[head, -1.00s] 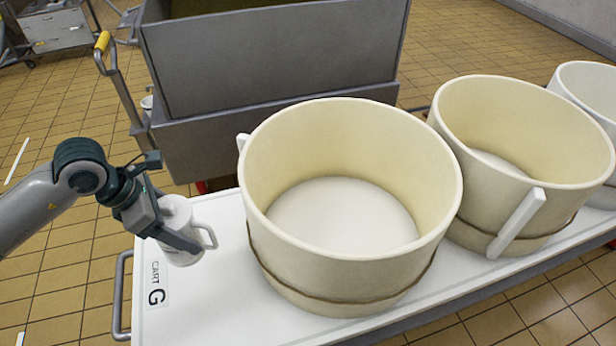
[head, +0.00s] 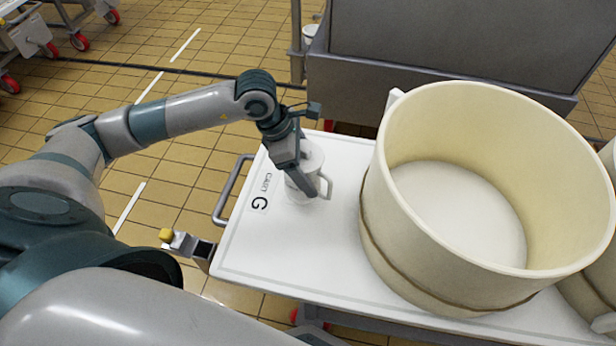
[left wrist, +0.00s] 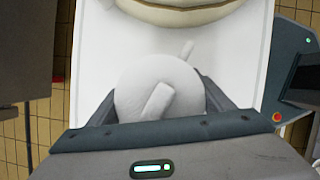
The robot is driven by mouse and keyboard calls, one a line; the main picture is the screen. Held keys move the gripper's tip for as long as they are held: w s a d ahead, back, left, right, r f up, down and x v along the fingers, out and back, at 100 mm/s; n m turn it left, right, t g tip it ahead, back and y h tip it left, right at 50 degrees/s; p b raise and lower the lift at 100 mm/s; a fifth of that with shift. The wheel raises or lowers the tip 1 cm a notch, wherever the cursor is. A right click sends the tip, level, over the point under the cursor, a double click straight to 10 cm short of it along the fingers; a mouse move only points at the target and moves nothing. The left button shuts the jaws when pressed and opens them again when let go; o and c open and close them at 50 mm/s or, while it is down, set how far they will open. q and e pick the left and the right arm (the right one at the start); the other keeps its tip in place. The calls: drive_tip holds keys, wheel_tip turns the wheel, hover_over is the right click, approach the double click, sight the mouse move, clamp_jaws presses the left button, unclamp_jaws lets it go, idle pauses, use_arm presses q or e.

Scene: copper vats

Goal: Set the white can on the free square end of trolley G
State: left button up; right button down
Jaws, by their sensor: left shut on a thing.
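The white can (head: 311,158), with a side handle, is upright between the fingers of my left gripper (head: 303,186). My left gripper is shut on it. The can is over the free end of trolley G (head: 262,262), beside the "CART G" label; I cannot tell whether its base touches the white top. In the left wrist view the can's round lid (left wrist: 135,92) with a bar on it sits between the two fingers (left wrist: 160,100). My right gripper is not in view.
A large cream vat (head: 440,275) stands on the trolley right of the can, with a narrow gap between. A grey metal bin (head: 440,45) stands behind. A tubular handle (head: 228,190) edges the trolley's left end. The trolley top in front of the can is clear.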

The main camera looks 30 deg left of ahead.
use_arm(q)
drive_tip(key=shift+f, duration=1.85)
drive_tip(key=shift+f, duration=0.1)
drive_tip(key=o, duration=1.1)
drive_tip(key=shift+o, duration=0.2)
